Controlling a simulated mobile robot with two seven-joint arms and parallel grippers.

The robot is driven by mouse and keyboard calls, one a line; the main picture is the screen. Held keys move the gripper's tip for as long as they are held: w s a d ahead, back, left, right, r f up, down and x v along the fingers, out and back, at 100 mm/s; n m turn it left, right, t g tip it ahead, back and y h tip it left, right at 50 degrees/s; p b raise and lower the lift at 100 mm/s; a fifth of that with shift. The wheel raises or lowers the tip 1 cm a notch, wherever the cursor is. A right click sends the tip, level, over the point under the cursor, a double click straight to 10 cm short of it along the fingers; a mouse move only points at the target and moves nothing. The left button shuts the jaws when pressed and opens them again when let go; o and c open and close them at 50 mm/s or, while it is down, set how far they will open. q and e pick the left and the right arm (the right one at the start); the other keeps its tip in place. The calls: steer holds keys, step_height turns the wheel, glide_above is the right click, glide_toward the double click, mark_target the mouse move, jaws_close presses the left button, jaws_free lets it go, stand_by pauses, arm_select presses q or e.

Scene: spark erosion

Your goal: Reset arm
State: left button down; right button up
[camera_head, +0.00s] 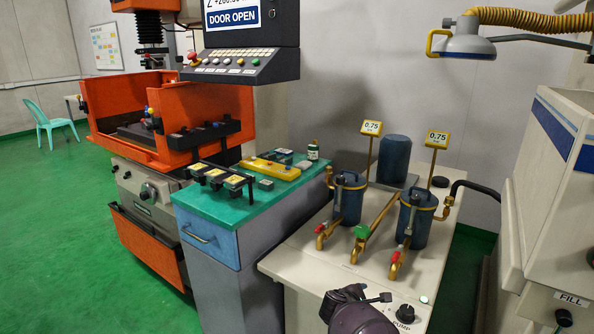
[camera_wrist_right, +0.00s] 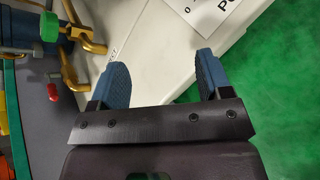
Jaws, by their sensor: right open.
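My right gripper (camera_wrist_right: 162,72) is open in the right wrist view, with two blue ribbed finger pads spread apart and nothing between them. Behind the fingers lie the pale bench top and the green floor. A dark part of my right arm (camera_head: 356,314) shows at the bottom of the head view, in front of the pale pump bench (camera_head: 305,262) and left of the pump knob (camera_head: 405,313). The finger pads cannot be made out there. My left arm and gripper are not in view.
The bench carries two blue filter canisters (camera_head: 348,199) (camera_head: 411,222), brass pipes and a green valve knob (camera_head: 362,232). A teal-topped cabinet (camera_head: 240,213) and an orange machine (camera_head: 218,103) stand left.

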steer(key=w+a+r+m+t+y, duration=0.3)
steer(key=a+r+m+y, duration=0.3)
steer(key=m, duration=0.1)
steer(key=s+d+r+m+t+y, duration=0.2)
steer(key=s+m+t+y, duration=0.15)
steer(key=s+m, duration=0.45)
steer(key=s+d+f+m+g, duration=0.1)
steer(key=s+d+f, duration=0.2)
steer(key=s, duration=0.9)
steer(key=s+d+f+m+g, duration=0.1)
steer(key=s+d+f, duration=0.2)
steer(key=s, duration=0.9)
steer(key=s+d+f+m+g+h, duration=0.1)
steer(key=s+d+f, duration=0.2)
steer(key=s, duration=0.9)
steer(key=shift+s+d+f, duration=0.2)
steer(key=shift+d+f, duration=0.05)
steer(key=shift+d, duration=1)
steer(key=shift+c, duration=0.5)
